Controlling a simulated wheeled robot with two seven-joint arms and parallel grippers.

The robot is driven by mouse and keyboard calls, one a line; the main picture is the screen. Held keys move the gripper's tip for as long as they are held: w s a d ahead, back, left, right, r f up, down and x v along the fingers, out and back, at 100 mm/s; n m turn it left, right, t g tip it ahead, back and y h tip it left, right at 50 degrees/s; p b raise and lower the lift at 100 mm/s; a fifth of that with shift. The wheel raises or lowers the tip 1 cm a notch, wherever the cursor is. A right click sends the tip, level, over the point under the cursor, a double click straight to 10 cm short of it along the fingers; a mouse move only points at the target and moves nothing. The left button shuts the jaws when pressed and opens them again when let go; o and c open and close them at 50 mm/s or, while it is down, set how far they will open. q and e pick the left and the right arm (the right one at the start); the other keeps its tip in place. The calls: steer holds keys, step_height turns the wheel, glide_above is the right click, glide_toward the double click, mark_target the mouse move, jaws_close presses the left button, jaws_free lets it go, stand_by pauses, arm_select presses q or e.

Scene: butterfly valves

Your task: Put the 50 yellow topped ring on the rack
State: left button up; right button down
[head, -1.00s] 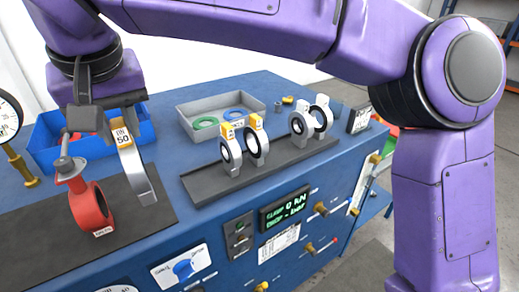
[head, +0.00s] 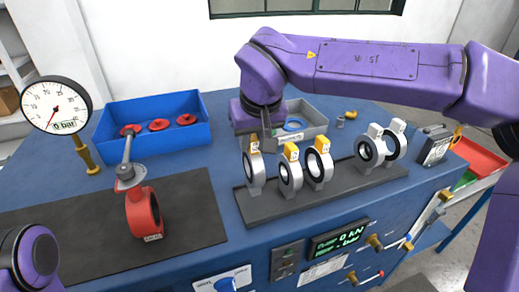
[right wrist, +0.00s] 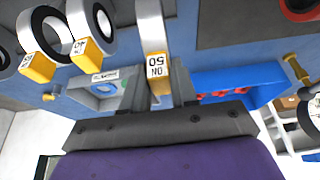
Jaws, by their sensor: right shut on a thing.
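The yellow topped ring marked DN 50 (head: 254,168) is upright at the left end of the dark rack (head: 342,183). My right gripper (head: 262,138) is shut on its yellow top from above. In the right wrist view the yellow block (right wrist: 156,68) with its 50 label sits between the fingers of the gripper (right wrist: 160,88), and the silver band (right wrist: 150,25) extends beyond. I cannot tell whether the ring's underside touches the rack. Two other yellow topped rings (head: 290,172) (head: 319,165) stand just right of it. My left gripper is out of view.
Two white topped rings (head: 370,150) (head: 395,142) stand at the rack's right end. A red valve body (head: 143,213) stands on the dark mat (head: 195,215) at left. A blue bin (head: 155,110), a grey tray (head: 312,118) and a pressure gauge (head: 56,106) are behind.

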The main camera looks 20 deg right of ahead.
mark_target(257, 155)
steer(key=shift+w+d+f, duration=0.1)
steer(key=shift+d+f, duration=0.1)
steer(key=shift+f, duration=0.1)
steer(key=f, duration=0.1)
steer(key=f+p, duration=0.1)
steer(key=f, duration=0.1)
steer(key=shift+d+f, duration=0.15)
steer(key=shift+d, duration=0.1)
steer(key=shift+f, duration=0.3)
steer(key=c, duration=0.9)
jaws_free()
steer(key=shift+a, duration=0.1)
